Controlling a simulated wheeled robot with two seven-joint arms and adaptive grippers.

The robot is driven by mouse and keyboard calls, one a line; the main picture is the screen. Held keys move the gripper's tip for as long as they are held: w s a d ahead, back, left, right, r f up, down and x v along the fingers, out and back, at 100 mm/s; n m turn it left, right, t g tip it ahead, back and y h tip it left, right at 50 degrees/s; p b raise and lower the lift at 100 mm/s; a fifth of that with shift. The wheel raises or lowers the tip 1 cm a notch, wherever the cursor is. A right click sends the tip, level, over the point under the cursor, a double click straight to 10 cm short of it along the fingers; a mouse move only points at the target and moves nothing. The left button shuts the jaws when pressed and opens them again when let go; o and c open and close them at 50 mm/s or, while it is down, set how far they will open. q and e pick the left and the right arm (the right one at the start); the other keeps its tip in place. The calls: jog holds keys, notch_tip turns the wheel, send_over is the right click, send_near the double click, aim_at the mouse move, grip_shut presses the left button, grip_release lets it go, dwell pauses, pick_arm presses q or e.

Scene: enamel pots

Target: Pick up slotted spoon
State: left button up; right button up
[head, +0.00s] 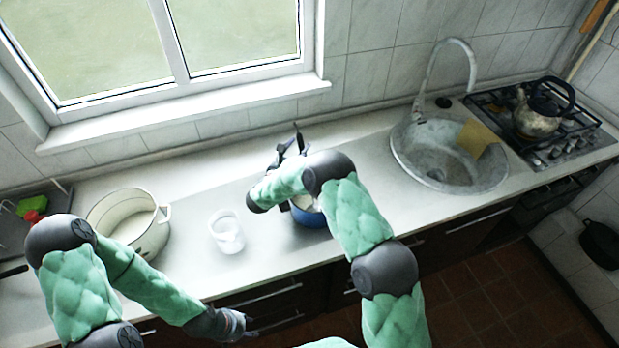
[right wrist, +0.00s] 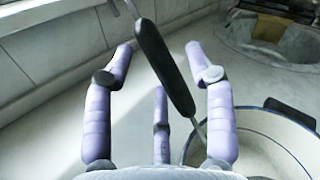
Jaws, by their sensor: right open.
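The slotted spoon shows its black handle (right wrist: 166,68) in the right wrist view. Its thin metal shaft slants down into a pot, and its bowl end is hidden. My right gripper (right wrist: 158,48) is open, with purple-grey fingers on both sides of the handle. The handle passes between them, and no finger clearly presses on it. In the head view, the blue pot (head: 312,219) is partly hidden by my right arm; its pale inside and dark rim show in the right wrist view (right wrist: 262,128). My left gripper (head: 240,324) hangs low at the counter's front edge, away from the spoon.
A cream pot (head: 150,236) and a clear cup (head: 228,236) stand left of the blue pot. A round sink (head: 412,165) with a tall faucet lies right, then a stove with a kettle (head: 538,112). The tiled wall and window sill are behind. Counter between blue pot and sink is clear.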

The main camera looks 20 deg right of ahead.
jog(key=shift+x, duration=0.8)
grip_shut()
jog(key=shift+r, duration=0.1)
